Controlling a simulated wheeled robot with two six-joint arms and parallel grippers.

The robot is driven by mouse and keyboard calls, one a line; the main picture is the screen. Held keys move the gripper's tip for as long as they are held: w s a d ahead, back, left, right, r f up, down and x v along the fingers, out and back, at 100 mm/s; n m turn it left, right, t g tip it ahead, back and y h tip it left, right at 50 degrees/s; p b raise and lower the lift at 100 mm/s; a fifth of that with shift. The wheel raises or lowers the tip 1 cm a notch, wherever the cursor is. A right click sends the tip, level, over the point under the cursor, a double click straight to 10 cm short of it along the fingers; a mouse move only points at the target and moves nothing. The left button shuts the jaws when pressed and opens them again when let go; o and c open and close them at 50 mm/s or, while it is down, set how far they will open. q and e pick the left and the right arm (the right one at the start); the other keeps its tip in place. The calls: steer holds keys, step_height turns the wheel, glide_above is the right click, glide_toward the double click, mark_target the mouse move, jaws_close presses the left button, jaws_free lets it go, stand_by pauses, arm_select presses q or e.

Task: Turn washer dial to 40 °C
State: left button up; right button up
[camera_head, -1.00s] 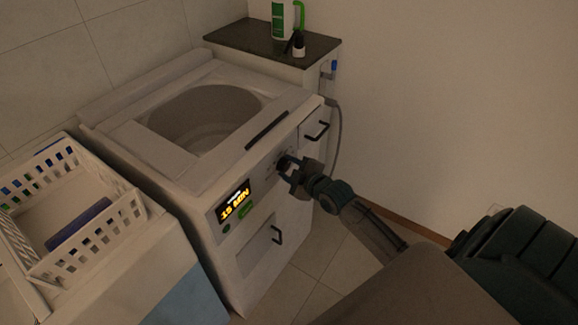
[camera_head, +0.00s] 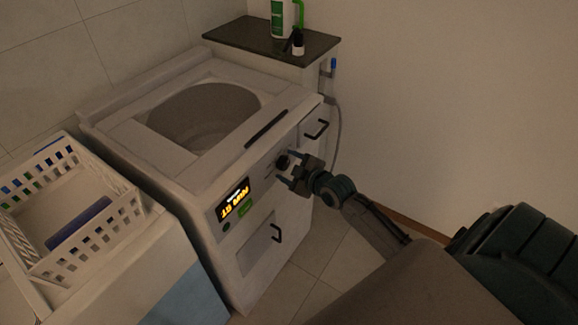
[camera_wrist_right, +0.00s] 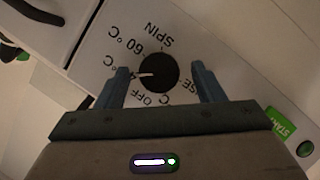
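The washer (camera_head: 150,150) stands in the middle of the head view, with a black dial (camera_head: 283,161) on its front panel. In the right wrist view the dial (camera_wrist_right: 158,73) has a white pointer aimed left, at a label starting with "4" that the left finger partly hides. SPIN, 60 °C and OFF are readable around it. My right gripper (camera_wrist_right: 160,88) is open, one finger on each side of the dial and apart from it. In the head view my right gripper (camera_head: 292,172) is just in front of the dial. My left gripper is out of view.
A lit display (camera_head: 235,205) and green start button (camera_head: 246,210) sit left of the dial. A handle (camera_head: 276,233) is below, and another handle (camera_head: 317,129) is at the right. A white basket (camera_head: 75,205) stands left. A dark-topped cabinet (camera_head: 250,38) holds bottles.

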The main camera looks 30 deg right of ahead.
steer(key=shift+s+d+r, duration=0.1)
steer(key=shift+s+r, duration=0.1)
steer(key=shift+s, duration=0.35)
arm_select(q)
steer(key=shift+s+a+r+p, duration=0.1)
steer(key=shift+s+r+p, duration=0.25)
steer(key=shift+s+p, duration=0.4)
arm_select(e)
steer(key=v, duration=0.9)
steer(key=shift+s, duration=0.3)
